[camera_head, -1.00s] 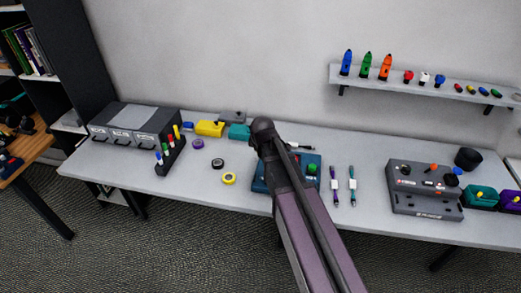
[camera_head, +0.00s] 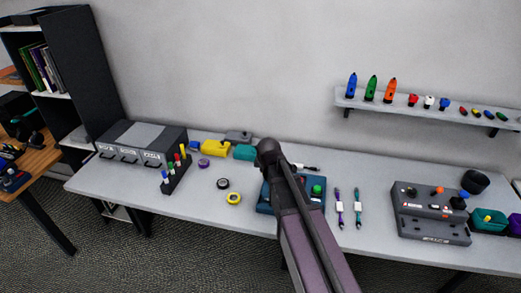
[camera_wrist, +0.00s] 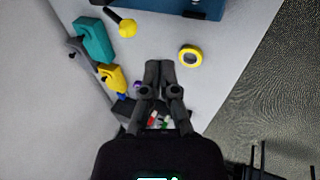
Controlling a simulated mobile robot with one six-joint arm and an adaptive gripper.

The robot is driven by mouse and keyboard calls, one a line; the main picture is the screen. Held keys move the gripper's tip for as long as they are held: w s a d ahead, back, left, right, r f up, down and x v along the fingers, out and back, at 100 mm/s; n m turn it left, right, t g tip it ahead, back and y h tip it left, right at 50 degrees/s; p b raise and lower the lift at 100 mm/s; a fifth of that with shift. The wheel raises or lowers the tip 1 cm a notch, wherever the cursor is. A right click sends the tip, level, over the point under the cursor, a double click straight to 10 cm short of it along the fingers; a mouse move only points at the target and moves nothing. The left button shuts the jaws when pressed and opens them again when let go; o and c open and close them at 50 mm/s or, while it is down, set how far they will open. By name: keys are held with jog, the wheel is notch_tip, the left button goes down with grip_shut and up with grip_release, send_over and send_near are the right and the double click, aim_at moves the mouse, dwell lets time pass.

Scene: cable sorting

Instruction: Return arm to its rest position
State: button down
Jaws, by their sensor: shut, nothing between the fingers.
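My gripper (camera_wrist: 159,78) shows in the wrist view with its two fingers together and nothing between them. It is over the table, left of a yellow tape ring (camera_wrist: 190,56) and right of a yellow box (camera_wrist: 112,77) in that picture. In the head view my arm reaches up over the table in front of a blue device with a green button (camera_head: 317,189), partly covering it. My gripper is hidden behind the arm there.
The table (camera_head: 380,180) carries a grey drawer unit (camera_head: 140,145), a pen rack (camera_head: 177,173), a black tape ring (camera_head: 223,184), two cables (camera_head: 358,205) and a grey control box (camera_head: 430,213). A wall shelf (camera_head: 430,110) holds small parts. Bare tabletop lies between these things.

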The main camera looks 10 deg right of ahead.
jog(key=s+d+f+m+g, duration=0.1)
jog(key=s+d+m+g, duration=0.1)
jog(key=s+m, duration=0.5)
jog(key=s+d+f+m+g+b, duration=0.1)
jog(key=s+d+m+g, duration=0.2)
jog(key=s, duration=0.9)
jog(key=d+m, duration=0.2)
jog(key=m, duration=0.2)
jog(key=shift+d+f+m, duration=0.15)
jog(key=shift+f+m, duration=0.15)
jog(key=shift+f, duration=0.1)
